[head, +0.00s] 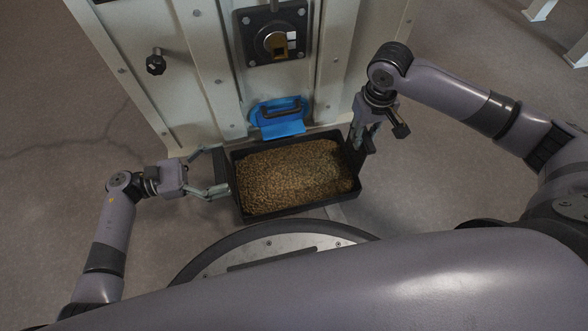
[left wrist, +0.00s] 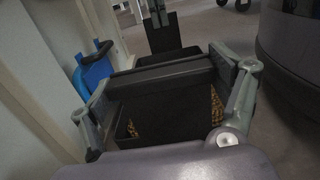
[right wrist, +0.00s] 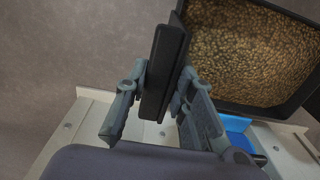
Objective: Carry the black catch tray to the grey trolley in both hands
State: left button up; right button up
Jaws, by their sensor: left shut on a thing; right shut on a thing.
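The black catch tray (head: 290,209) is full of brown pellets and sits low in front of the pale panelled tank. My left gripper (head: 221,171) is shut on the tray's left end; the left wrist view shows its fingers at the black end handle (left wrist: 160,74). My right gripper (head: 362,138) comes from above and is shut on the upright black handle at the tray's right end, which shows between its fingers in the right wrist view (right wrist: 166,70). I cannot tell whether the tray touches the floor. No grey trolley is clearly in view.
The tank (head: 205,75) stands directly behind the tray, with a blue flap (head: 280,118) just above the tray's back edge. My round base lies close in front. Grey floor (head: 60,110) is open at the left. White posts (head: 540,8) stand at the far right.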

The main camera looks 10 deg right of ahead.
pick_arm(q)
jog(key=shift+c, duration=1.3)
pick_arm(e)
jog(key=shift+c, duration=1.2)
pick_arm(q)
jog(key=c, duration=0.8)
pick_arm(e)
grip_shut()
pick_arm(q)
jog(key=shift+r, duration=0.25)
pick_arm(e)
jog(key=shift+r, duration=0.25)
